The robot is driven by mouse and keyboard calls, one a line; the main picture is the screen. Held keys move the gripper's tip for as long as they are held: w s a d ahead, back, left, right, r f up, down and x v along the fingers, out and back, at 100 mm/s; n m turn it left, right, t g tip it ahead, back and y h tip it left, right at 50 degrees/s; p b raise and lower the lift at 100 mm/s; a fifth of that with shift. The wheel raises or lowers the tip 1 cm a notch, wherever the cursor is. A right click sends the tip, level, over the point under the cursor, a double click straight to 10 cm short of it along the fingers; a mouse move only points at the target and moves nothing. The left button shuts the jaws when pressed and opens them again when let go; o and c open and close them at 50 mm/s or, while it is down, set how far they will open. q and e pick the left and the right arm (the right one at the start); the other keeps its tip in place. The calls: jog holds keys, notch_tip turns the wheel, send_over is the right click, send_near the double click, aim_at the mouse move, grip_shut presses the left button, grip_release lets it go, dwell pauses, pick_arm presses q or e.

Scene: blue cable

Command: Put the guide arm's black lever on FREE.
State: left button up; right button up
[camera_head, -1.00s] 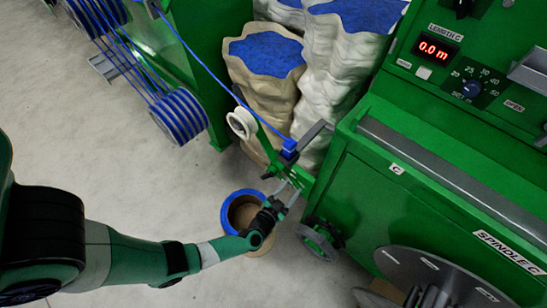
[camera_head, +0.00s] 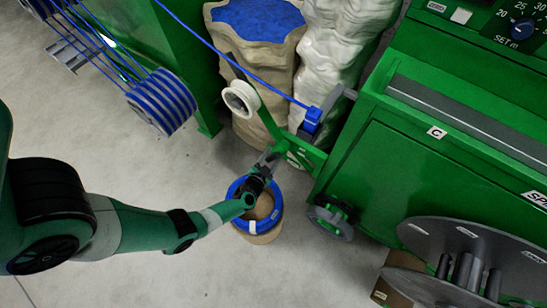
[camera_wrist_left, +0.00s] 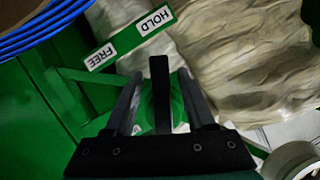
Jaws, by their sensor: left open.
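The guide arm (camera_head: 262,112) is a green bar with a white pulley (camera_head: 241,98) at its upper left end. Its black lever (camera_wrist_left: 160,95) stands upright in the left wrist view, its tip below the HOLD label (camera_wrist_left: 154,20). The FREE label (camera_wrist_left: 101,57) is to the left of that tip. My left gripper (camera_head: 274,156) is at the lower end of the guide arm. In the left wrist view its open fingers (camera_wrist_left: 158,102) stand on either side of the lever, with gaps showing on both sides. The lever is too small to make out in the head view. My right gripper is out of view.
A blue cable (camera_head: 225,55) runs down to a blue block (camera_head: 312,119) beside the guide arm. The green machine (camera_head: 375,165) stands at the right, sacks (camera_head: 257,75) behind. Floor at lower left is clear.

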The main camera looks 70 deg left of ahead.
pick_arm(q)
jog(key=shift+b+x, duration=0.45)
jog(key=shift+x, duration=0.8)
grip_shut()
dwell(0.4)
